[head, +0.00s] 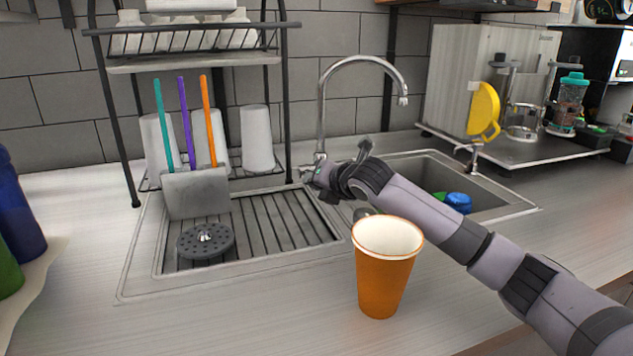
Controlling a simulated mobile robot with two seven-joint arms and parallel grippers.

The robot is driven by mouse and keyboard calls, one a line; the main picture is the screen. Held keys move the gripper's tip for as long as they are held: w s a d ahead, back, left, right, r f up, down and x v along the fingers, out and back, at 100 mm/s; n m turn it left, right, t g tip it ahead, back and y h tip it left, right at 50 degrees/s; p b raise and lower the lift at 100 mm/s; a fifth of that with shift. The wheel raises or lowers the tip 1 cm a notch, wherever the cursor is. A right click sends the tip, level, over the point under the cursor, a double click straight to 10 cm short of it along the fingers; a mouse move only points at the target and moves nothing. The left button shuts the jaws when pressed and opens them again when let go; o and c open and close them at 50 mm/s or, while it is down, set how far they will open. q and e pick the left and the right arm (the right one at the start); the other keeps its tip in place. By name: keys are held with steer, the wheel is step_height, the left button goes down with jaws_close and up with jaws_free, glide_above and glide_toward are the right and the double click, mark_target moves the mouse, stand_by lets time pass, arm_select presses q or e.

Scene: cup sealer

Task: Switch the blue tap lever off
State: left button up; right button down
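The tall chrome tap (322,110) stands behind the sink, and its spout arches over to the right. My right arm reaches in from the right, and its gripper (322,180) is at the base of this tap. The gripper and wrist cover much of the tap's base. I cannot make out a blue lever there, nor whether the fingers touch anything or are open or shut. My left gripper is not in view.
An orange cup (382,275) stands on the front counter, below my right forearm. A drying rack (195,65) with cups is at the left. The sink basin (500,205) holds a blue item (458,201). A smaller tap (470,155) stands farther right.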

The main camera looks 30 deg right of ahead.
stand_by(0.4)
steer(key=c, duration=1)
jaws_free()
steer(key=shift+s, duration=0.15)
steer(key=v, duration=0.7)
